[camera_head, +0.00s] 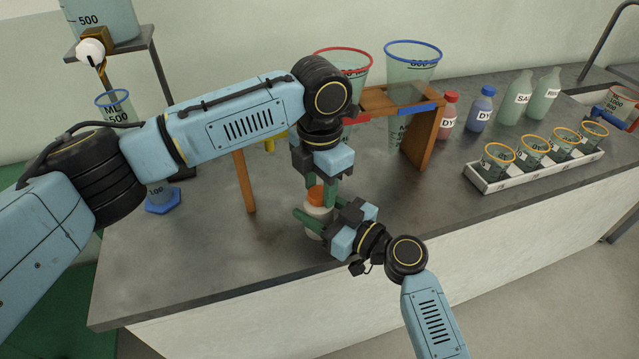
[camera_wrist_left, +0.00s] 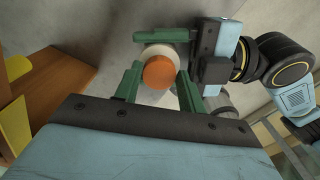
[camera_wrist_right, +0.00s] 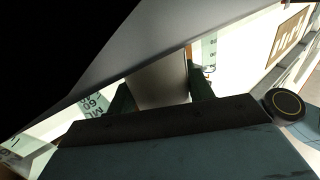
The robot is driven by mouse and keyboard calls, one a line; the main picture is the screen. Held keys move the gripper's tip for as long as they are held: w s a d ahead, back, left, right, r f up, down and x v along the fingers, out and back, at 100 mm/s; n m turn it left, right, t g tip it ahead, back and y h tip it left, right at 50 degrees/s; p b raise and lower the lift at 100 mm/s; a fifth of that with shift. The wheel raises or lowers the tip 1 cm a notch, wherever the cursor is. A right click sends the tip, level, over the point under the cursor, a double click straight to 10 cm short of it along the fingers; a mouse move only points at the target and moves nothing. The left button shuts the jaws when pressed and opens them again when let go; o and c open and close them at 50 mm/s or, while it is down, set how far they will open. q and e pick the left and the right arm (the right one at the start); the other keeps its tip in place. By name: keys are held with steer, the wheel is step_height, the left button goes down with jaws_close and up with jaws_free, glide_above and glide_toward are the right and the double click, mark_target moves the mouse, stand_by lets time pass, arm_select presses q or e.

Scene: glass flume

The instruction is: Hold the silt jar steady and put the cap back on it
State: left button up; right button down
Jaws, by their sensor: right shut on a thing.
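The silt jar (camera_head: 318,217) is a pale jar standing upright near the bench's front edge. The orange cap (camera_head: 315,195) is at its top; in the left wrist view the cap (camera_wrist_left: 159,72) lies over the pale jar top (camera_wrist_left: 149,53). I cannot tell whether it is fully seated. My left gripper (camera_head: 321,190) points down from above, its fingers apart on either side of the cap, with gaps visible in the left wrist view (camera_wrist_left: 158,88). My right gripper (camera_head: 316,207) is shut on the jar body from the front right; its fingers partly hide the jar.
A wooden stand (camera_head: 418,140) holds funnel-like vessels behind the grippers. Dye bottles (camera_head: 480,108) and a white tray (camera_head: 535,172) of small cups are at right. A blue-footed cylinder (camera_head: 162,198) stands at left. The bench front (camera_head: 210,285) is clear.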

arm_select(q)
steer(key=o, duration=0.3)
steer(key=shift+r, duration=2.25)
steer(key=shift+o, duration=0.2)
